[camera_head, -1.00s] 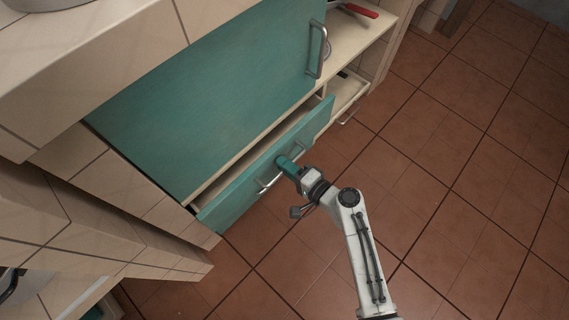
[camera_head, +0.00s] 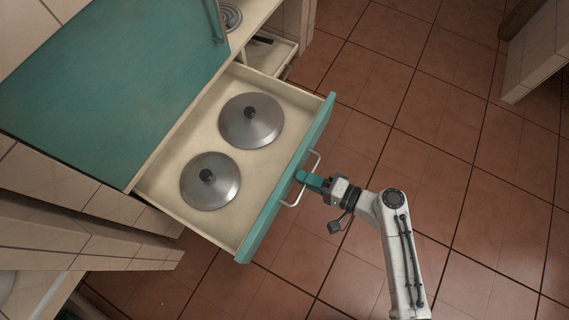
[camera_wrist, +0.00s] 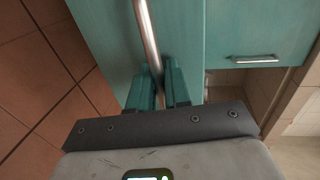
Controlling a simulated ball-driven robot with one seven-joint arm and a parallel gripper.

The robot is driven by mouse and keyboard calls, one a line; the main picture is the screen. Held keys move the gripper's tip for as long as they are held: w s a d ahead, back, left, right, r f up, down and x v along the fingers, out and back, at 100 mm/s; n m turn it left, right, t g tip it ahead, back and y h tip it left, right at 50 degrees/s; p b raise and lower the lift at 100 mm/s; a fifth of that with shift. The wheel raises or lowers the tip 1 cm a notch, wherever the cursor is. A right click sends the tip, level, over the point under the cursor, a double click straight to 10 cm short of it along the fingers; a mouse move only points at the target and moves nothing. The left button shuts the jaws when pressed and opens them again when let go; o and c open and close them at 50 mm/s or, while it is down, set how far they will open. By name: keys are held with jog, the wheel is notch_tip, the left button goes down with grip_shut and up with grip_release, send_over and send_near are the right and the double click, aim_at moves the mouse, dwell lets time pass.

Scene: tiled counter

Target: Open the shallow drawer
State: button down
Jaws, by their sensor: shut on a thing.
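The shallow drawer (camera_head: 282,188) has a teal front and a pale inside, and it stands well out from the cabinet. Its silver bar handle (camera_head: 314,163) is on the outer face of the front. My gripper (camera_head: 304,182) is shut on the handle's bar from the floor side. In the wrist view the bar (camera_wrist: 148,38) runs down between the two teal fingers (camera_wrist: 158,92), with the teal drawer front behind it. Two round metal lids with black knobs, a far lid (camera_head: 268,127) and a near lid (camera_head: 222,192), lie flat inside the drawer.
A teal cabinet door (camera_head: 110,85) is beside the drawer. A smaller pale tray or drawer (camera_head: 268,56) stands out at the far end. Tiled walls (camera_head: 90,185) are at the lower left. The red tiled floor (camera_head: 430,130) to the right is mostly clear.

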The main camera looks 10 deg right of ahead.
jog(key=f+v, duration=0.1)
jog(key=v, duration=0.5)
jog(key=shift+s+d, duration=0.25)
jog(key=shift+d, duration=0.15)
jog(key=shift+f, duration=0.1)
jog(key=c, duration=1.3)
grip_release()
jog(key=shift+o, duration=0.2)
jog(key=p+v, duration=0.2)
jog(key=v, duration=0.8)
jog(key=shift+s+d+p, duration=0.25)
jog(key=shift+d+p, duration=0.1)
jog(key=shift+p, duration=0.05)
jog(key=shift+a, duration=0.1)
